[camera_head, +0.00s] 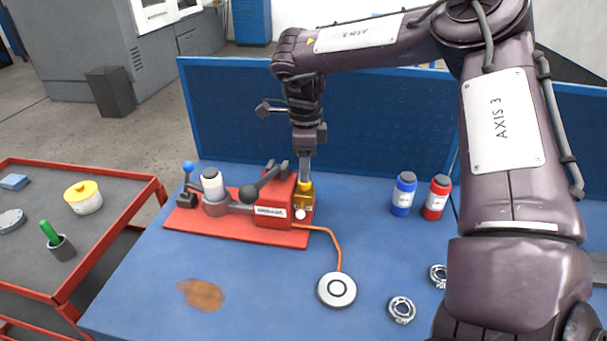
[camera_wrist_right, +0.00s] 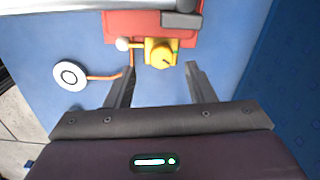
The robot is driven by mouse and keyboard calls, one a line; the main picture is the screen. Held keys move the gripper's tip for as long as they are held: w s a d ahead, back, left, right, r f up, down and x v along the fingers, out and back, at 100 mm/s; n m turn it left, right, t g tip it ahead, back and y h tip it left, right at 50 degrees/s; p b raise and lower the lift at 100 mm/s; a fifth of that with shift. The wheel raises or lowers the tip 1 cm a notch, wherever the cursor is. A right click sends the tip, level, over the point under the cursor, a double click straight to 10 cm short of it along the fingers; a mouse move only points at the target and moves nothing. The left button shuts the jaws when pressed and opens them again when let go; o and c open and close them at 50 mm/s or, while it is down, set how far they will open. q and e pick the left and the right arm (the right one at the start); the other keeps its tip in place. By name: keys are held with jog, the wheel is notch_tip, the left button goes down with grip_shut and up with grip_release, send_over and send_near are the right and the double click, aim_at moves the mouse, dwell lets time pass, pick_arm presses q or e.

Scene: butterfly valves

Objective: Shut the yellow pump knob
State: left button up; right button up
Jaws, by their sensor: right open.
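The yellow pump knob (camera_wrist_right: 161,56) sits on a yellow block at the end of the red pump unit (camera_wrist_right: 140,28). In the head view the knob (camera_head: 304,185) is just below my right gripper (camera_head: 309,172) and partly hidden by it. My right gripper points down over the knob. In the right wrist view its two fingers (camera_wrist_right: 158,78) are spread wide, with the knob ahead of the gap between them, apart from both. A dark mark shows on the knob. My left gripper is not in view.
A white round pad (camera_head: 337,290) is joined to the pump by an orange cable. Blue (camera_head: 404,194) and red (camera_head: 437,197) bottles stand right. A blue pegboard (camera_head: 390,120) closes off the back. The front middle table is mostly clear.

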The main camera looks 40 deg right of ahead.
notch_tip(320, 180, down, 3)
jog(key=shift+w+r, duration=0.15)
jog(key=shift+f, duration=0.4)
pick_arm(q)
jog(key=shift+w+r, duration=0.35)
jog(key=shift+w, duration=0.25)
pick_arm(e)
jog(key=shift+f, duration=0.2)
jog(key=c, duration=1)
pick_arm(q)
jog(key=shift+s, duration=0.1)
pick_arm(e)
jog(key=shift+o, duration=0.2)
